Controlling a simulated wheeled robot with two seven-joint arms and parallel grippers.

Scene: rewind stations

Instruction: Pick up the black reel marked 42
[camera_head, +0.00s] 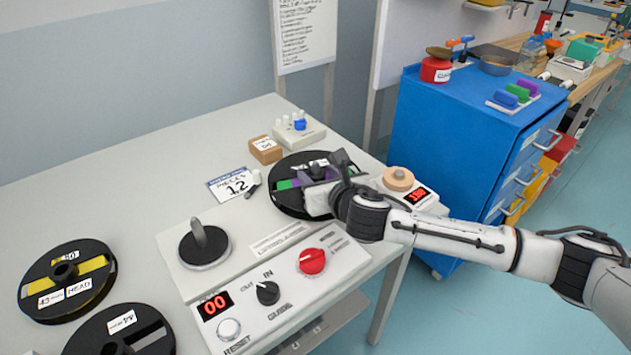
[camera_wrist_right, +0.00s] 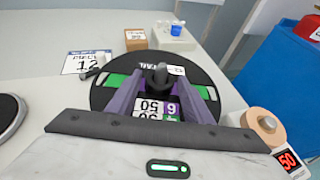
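A black reel (camera_head: 299,204) with green showing through it lies on the right side of the table. In the right wrist view the reel (camera_wrist_right: 104,100) has a dark hub (camera_wrist_right: 158,76) and labels that seem to read 50, 6 and TAIL. My right gripper (camera_wrist_right: 158,84) is over it, its two fingers apart on either side of the hub, with no clear contact. A black reel (camera_head: 47,304) with a yellow band lies at the left; its labels read HEAD and perhaps 43 or 42. Another black reel (camera_head: 80,343) is cut off at the bottom edge. My left gripper is out of view.
A winding station with a spindle (camera_head: 198,236), red knob (camera_head: 312,261) and 00 display (camera_head: 215,304) stands in front. A 12 card (camera_head: 232,184), brown box (camera_head: 266,150) and bottle rack (camera_head: 299,134) lie behind. A blue cabinet (camera_head: 441,133) stands right.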

